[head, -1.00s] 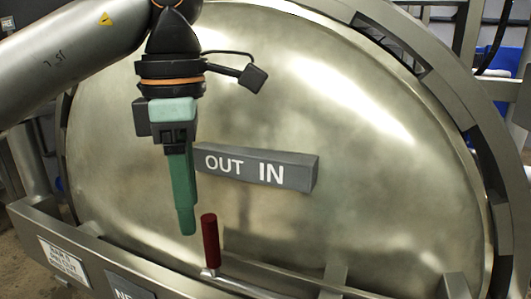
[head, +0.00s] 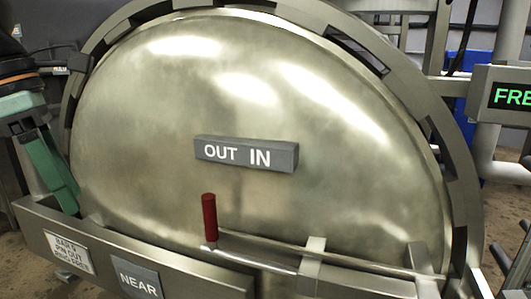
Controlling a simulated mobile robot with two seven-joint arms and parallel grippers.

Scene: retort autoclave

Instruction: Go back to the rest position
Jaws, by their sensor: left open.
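My left gripper (head: 62,196) is at the left edge of the head view, pointing down, with green fingers. It is open and holds nothing that I can see. It is beside the left rim of the round metal autoclave door (head: 330,110), apart from the red handle (head: 209,217). The red handle stands upright at the left end of a metal bar (head: 262,252) low in front of the door. My right gripper is not in view.
A grey "OUT IN" block (head: 247,154) is on the door. A metal beam with a "NEAR" plate (head: 136,279) and a white label (head: 68,252) crosses the lower left. A display with green letters (head: 510,95) is at the right. The space before the door's middle is clear.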

